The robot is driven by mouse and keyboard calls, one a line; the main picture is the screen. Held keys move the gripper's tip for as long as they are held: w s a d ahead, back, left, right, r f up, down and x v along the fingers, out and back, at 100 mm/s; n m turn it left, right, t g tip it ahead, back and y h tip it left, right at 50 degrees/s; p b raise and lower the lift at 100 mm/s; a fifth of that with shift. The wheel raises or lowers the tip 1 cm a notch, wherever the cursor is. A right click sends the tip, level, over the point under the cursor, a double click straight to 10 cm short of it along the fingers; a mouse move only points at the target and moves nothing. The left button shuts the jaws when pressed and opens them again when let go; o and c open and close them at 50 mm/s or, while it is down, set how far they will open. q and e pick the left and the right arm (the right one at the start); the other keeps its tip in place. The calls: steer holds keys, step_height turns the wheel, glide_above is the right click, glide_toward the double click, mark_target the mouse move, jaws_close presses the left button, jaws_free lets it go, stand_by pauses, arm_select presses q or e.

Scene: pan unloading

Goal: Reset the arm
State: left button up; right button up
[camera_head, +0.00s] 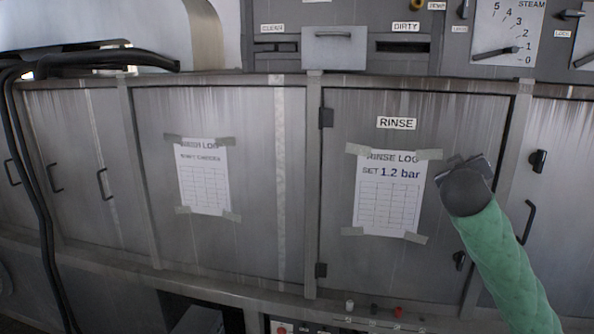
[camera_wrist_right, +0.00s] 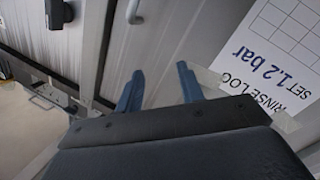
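My right arm, in a green quilted sleeve (camera_head: 503,258), comes in from the lower right of the head view. Its gripper (camera_head: 463,166) is raised in front of the cabinet door marked RINSE (camera_head: 345,120), just right of the RINSE LOG sheet (camera_head: 388,205). In the right wrist view the two blue fingers of my right gripper (camera_wrist_right: 159,72) stand apart with nothing between them. The RINSE LOG sheet also shows there (camera_wrist_right: 285,50), to the right of the fingers. Whether the gripper touches the door is not clear. My left gripper is in neither view.
A second taped log sheet (camera_head: 204,177) hangs on the door to the left. Black hoses (camera_head: 35,190) run down the left side. A gauge (camera_head: 503,38) and slots marked CLEAN and DIRTY (camera_head: 403,46) are above. Door handles (camera_head: 528,222) stick out at the right.

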steer(key=s+a+f+n+g+y, duration=0.1)
steer(key=s+a+f+g+y, duration=0.3)
steer(key=f, duration=0.9)
steer(key=s+a+f+g+y, duration=0.1)
steer(key=s+a+f, duration=0.5)
steer(key=f, duration=0.7)
steer(key=s+a+f+n+g+y, duration=0.15)
steer(key=s+a+f+y, duration=0.35)
steer(key=f, duration=0.8)
steer(key=s+a+f+g, duration=0.2)
steer(key=s+a+f, duration=0.1)
steer(key=s+f, duration=0.5)
steer(key=s+a+f+m+g, duration=0.1)
steer(key=s+a+f+g, duration=0.2)
steer(key=s+f, duration=0.5)
steer(key=s+a+f+m+g, duration=0.1)
steer(key=s+a+f+g, duration=0.1)
steer(key=s+f, duration=0.7)
steer(key=s, duration=0.5)
steer(key=shift+s+a, duration=0.4)
steer(key=shift+g, duration=0.25)
